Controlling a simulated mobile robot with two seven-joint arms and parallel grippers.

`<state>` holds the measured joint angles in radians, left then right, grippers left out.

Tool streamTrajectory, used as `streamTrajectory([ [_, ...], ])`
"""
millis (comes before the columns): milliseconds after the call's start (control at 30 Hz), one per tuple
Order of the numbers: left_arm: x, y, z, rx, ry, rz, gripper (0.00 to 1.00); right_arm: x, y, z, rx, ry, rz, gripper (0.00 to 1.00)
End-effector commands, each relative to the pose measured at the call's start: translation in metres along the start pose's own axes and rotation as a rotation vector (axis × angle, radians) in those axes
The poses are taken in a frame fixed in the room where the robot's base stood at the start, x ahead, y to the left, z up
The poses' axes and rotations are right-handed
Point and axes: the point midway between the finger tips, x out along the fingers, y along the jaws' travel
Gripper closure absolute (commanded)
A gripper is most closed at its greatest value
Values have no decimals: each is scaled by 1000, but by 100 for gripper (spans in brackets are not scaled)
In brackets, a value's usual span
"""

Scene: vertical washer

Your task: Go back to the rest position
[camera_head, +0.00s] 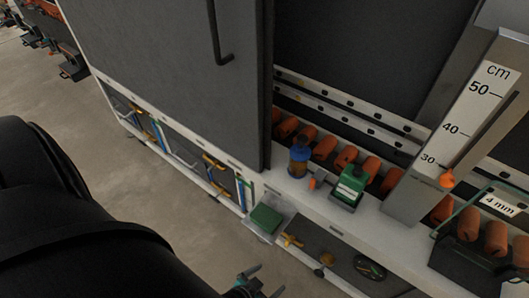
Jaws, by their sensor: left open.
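My left gripper (262,280) shows at the bottom edge, low and in front of the rack. Its fingers are apart, with nothing seen between them, and the frame cuts off the rest of it. The large black link at lower left is part of my own arm. My right gripper is not in view.
A large rack with a dark grey panel (150,60) fills the middle and right. On its white ledge stand a blue-and-brown bottle (299,160) and a green box (349,186). A green block (266,219) sits lower. Bare floor (90,130) lies left.

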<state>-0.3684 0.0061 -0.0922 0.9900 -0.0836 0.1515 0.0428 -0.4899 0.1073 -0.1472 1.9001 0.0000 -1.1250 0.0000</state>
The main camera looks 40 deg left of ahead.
Motion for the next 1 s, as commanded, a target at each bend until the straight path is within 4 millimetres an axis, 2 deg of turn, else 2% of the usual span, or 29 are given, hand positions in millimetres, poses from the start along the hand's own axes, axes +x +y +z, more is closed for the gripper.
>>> streamTrajectory([
  [267, -6, 0, 10, 5, -48, 4, 1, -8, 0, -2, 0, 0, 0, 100],
  [767, -6, 0, 10, 6, -48, 4, 1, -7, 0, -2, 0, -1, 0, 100],
  [867, -7, 0, 15, 7, -63, 5, 1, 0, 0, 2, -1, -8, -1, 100],
  [1000, -9, 0, 35, 16, -126, 9, 1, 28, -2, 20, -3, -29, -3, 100],
])
